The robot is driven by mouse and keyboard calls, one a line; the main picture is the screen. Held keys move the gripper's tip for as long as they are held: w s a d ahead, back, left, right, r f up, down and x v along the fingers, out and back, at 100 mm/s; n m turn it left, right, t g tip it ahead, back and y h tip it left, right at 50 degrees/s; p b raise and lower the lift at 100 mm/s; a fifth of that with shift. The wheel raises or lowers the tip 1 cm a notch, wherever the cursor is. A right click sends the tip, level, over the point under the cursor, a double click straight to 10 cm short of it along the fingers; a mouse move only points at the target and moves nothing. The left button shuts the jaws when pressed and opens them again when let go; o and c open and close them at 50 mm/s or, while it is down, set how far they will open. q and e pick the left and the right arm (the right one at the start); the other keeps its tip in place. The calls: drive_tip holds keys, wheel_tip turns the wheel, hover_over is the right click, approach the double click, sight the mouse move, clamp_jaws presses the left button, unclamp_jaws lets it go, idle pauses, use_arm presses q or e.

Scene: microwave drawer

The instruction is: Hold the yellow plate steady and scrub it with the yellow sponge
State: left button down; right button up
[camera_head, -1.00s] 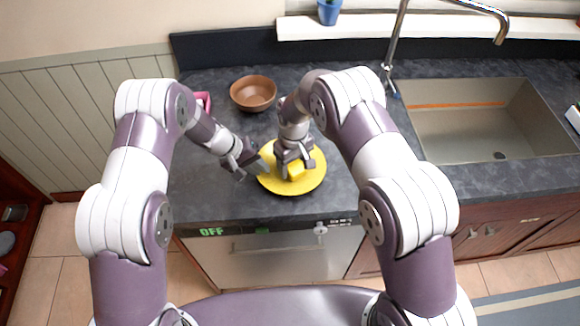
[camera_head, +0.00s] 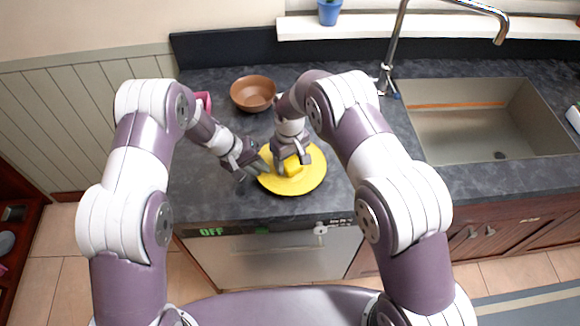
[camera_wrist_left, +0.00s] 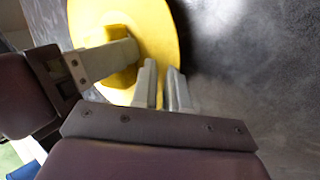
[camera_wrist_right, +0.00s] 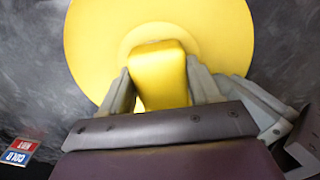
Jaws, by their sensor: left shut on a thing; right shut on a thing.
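The round yellow plate (camera_head: 300,184) lies flat on the dark countertop, near its front edge. My left gripper (camera_head: 258,168) is at the plate's left rim; in the left wrist view its fingers (camera_wrist_left: 163,88) are close together with the rim between them. My right gripper (camera_head: 292,160) is over the middle of the plate, shut on the yellow sponge (camera_wrist_right: 160,72). The sponge also shows in the head view (camera_head: 292,167), partly hidden by the fingers. It is on or just above the plate; contact cannot be told.
A brown bowl (camera_head: 253,93) stands behind the plate, and a pink object (camera_head: 204,101) is partly hidden by my left arm. The sink (camera_head: 460,125) and faucet (camera_head: 391,50) are to the right.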

use_arm(q)
drive_tip(key=shift+f, duration=0.1)
use_arm(e)
wheel_tip(320, 180, up, 6)
drive_tip(key=d, duration=0.9)
idle(0.5)
use_arm(q)
drive_tip(key=c, duration=1.2)
unclamp_jaws()
drive_tip(key=shift+o, duration=0.7)
drive_tip(key=shift+s, duration=0.1)
use_arm(e)
drive_tip(key=shift+d, duration=0.1)
